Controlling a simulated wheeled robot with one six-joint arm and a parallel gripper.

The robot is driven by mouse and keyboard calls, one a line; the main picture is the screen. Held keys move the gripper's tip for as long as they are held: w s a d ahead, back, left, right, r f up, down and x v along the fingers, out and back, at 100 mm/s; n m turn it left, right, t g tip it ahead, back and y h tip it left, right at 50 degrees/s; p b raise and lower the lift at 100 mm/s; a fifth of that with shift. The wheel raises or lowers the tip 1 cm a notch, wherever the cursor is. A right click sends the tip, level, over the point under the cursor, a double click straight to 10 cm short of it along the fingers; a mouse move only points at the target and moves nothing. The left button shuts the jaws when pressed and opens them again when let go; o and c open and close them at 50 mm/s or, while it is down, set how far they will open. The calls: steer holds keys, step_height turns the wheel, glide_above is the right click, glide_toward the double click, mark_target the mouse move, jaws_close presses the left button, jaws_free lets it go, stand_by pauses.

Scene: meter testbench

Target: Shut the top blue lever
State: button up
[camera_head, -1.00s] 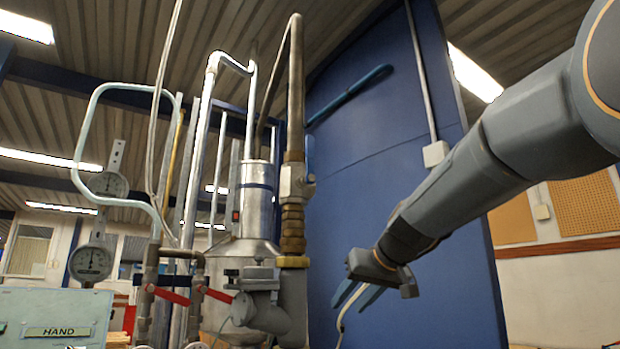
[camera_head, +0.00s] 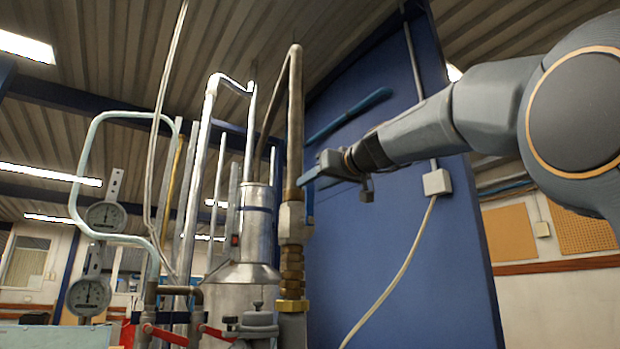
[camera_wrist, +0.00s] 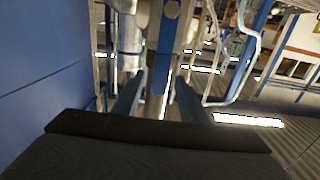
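The long blue lever (camera_head: 350,115) shows in the head view, slanting up to the right in front of the blue panel. Its lower left end is near the upright brass-coloured pipe. My gripper (camera_head: 308,177) is just below and left of the lever's middle, its fingers pointing left toward the pipe. In the wrist view my gripper (camera_wrist: 160,80) has its two blue-grey fingers apart, with a gap between them. I see no clear contact with the lever.
The brass-coloured pipe (camera_head: 295,120) and a metal vessel (camera_head: 240,275) stand left of my gripper. Red levers (camera_head: 165,335) and round gauges (camera_head: 90,292) are lower left. The blue panel (camera_head: 420,270) stands behind my arm, with a cable and a box (camera_head: 437,182) on it.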

steer(key=shift+p+x, duration=0.6)
steer(key=shift+x, duration=0.75)
jaws_close()
